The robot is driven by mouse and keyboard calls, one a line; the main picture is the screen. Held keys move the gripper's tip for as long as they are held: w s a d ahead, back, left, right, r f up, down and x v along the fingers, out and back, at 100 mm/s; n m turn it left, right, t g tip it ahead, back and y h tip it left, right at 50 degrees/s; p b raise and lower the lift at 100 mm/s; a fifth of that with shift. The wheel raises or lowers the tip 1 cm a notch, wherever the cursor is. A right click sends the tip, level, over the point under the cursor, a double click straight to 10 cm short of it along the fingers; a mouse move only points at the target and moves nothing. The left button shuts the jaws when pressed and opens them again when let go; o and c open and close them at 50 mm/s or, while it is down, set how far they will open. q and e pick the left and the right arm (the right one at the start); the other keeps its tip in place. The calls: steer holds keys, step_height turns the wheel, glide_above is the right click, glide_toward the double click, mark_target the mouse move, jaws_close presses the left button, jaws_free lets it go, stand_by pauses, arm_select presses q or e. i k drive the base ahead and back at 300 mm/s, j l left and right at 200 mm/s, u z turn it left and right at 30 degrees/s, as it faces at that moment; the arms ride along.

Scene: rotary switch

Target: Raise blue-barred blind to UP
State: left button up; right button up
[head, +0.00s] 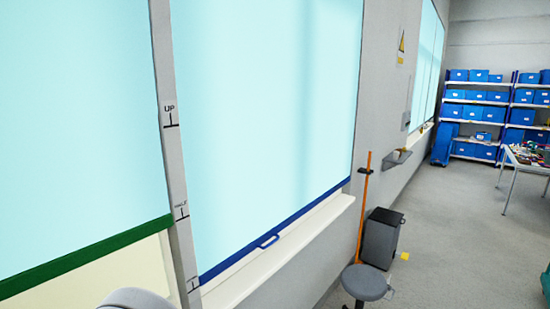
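The blue-barred blind (265,110) is a pale cyan panel covering the middle window. Its blue bottom bar (322,201) lies low, just above the sill, with its left end near the lowest mark on the post. The UP mark (169,116) is high on the grey post (163,65) to the left of this blind. A second mark, apparently HALF (181,210), is lower on it. Neither gripper shows in the head view.
A green-barred blind (90,257) hangs at left, its bar near the middle mark. A grey stool (364,282), dark bin (381,238) and orange pole (363,210) stand by the wall at right. Floor right of them is open, before blue-bin shelves (477,97) and a table (525,165).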

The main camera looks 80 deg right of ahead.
mark_target(252, 172)
steer(key=z, duration=3)
steer(key=i+l, duration=0.15)
steer(key=l, duration=0.2)
steer(key=i+l+u, duration=0.1)
steer(key=l, duration=0.25)
steer(key=i+l, duration=0.15)
steer(key=l, duration=0.2)
steer(key=i+l, duration=0.1)
steer(key=l, duration=0.25)
steer(key=i+l+u, duration=0.1)
steer(key=l, duration=0.25)
steer(key=i+l, duration=0.15)
steer(key=l, duration=0.25)
steer(key=i+j+u, duration=0.15)
steer(key=i, duration=0.6)
